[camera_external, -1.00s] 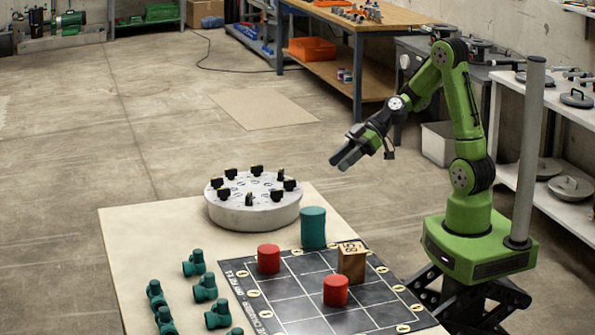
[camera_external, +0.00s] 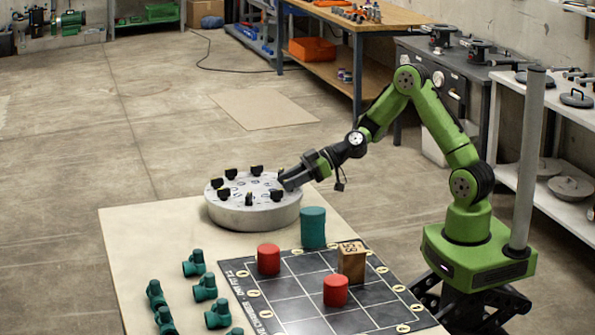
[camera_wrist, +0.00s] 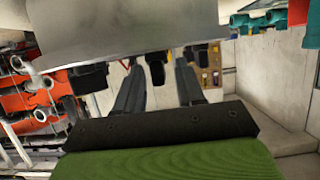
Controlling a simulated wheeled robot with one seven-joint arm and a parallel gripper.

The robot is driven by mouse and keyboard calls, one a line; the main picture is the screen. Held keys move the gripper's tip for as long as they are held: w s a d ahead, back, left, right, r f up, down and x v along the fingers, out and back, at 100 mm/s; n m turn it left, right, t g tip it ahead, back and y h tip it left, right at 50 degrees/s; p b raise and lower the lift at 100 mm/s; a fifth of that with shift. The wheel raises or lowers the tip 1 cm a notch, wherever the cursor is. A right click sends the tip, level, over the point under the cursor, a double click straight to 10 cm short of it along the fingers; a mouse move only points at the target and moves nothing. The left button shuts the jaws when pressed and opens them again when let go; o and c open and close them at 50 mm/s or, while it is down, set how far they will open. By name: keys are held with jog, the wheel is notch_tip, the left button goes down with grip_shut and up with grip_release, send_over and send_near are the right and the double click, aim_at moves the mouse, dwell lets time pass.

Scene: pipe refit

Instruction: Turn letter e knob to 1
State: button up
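The round grey knob disc (camera_external: 252,213) stands on the table, with several black knobs around its top, such as a rear knob (camera_external: 256,170) and a front knob (camera_external: 277,195). The letters are too small to read, so I cannot tell which knob is e. My gripper (camera_external: 284,180) is at the disc's right edge, hiding the knobs there. In the wrist view the disc (camera_wrist: 150,25) fills the top, and the two fingers of my gripper (camera_wrist: 158,64) are apart with a black knob (camera_wrist: 157,72) showing between them. I cannot tell whether they touch it.
A teal cylinder (camera_external: 312,228) stands close to the disc's front right. Red cylinders (camera_external: 268,259) and a wooden block (camera_external: 351,262) stand on the black grid mat (camera_external: 300,290). Several teal pipe fittings (camera_external: 204,288) lie at the front left. The table's left back area is clear.

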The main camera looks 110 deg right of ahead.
jog(key=shift+w, duration=0.2)
grip_shut()
